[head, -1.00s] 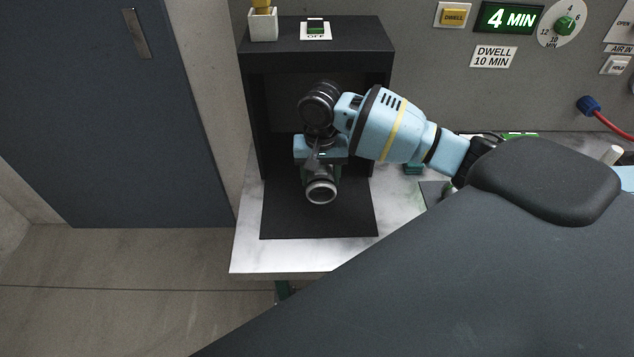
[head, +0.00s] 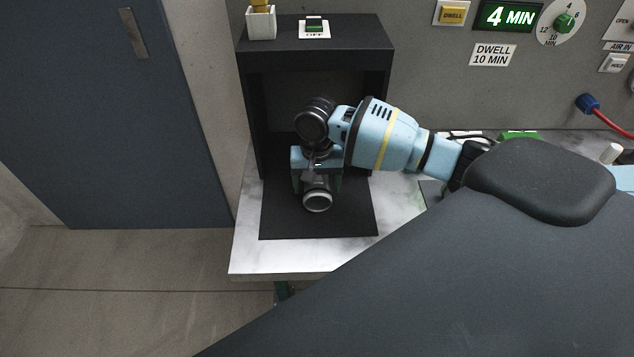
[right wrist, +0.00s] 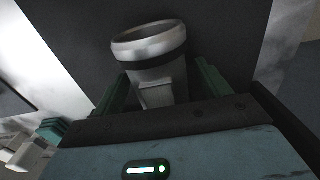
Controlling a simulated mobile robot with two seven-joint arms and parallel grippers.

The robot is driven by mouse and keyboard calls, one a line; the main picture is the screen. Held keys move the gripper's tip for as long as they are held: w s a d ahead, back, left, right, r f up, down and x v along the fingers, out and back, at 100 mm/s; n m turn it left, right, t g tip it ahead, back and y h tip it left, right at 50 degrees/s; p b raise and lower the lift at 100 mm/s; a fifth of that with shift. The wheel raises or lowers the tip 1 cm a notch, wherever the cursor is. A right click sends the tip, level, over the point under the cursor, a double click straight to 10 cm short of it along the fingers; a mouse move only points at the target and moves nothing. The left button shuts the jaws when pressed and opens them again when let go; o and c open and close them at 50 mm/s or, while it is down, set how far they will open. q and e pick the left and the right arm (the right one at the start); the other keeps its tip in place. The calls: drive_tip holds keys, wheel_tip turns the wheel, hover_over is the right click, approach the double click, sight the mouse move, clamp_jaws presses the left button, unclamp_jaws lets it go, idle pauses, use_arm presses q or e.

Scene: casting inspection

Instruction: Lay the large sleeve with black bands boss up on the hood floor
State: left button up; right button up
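The sleeve (head: 317,201) lies on its side on the black hood floor (head: 350,222), with its round open end toward the front. In the right wrist view the sleeve (right wrist: 150,48) is pale metal with a black band behind its rim. Its blocky boss (right wrist: 160,95) faces up toward the camera. My right gripper (head: 318,183) is above the sleeve. Its green fingers stand on both sides of the sleeve with narrow dark gaps, so it looks open around it. The sleeve's rear is hidden by the gripper. My left gripper is not in view.
The black hood (head: 252,115) has walls and a roof close around my right wrist. Pale marble counter (head: 255,258) is free in front and left. The control panel (head: 430,85) is behind.

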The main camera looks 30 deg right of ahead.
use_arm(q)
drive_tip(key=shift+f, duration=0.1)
use_arm(e)
drive_tip(key=shift+r, duration=0.1)
wheel_tip(320, 180, up, 11)
drive_tip(key=shift+p, duration=0.6)
drive_tip(key=shift+r, duration=0.5)
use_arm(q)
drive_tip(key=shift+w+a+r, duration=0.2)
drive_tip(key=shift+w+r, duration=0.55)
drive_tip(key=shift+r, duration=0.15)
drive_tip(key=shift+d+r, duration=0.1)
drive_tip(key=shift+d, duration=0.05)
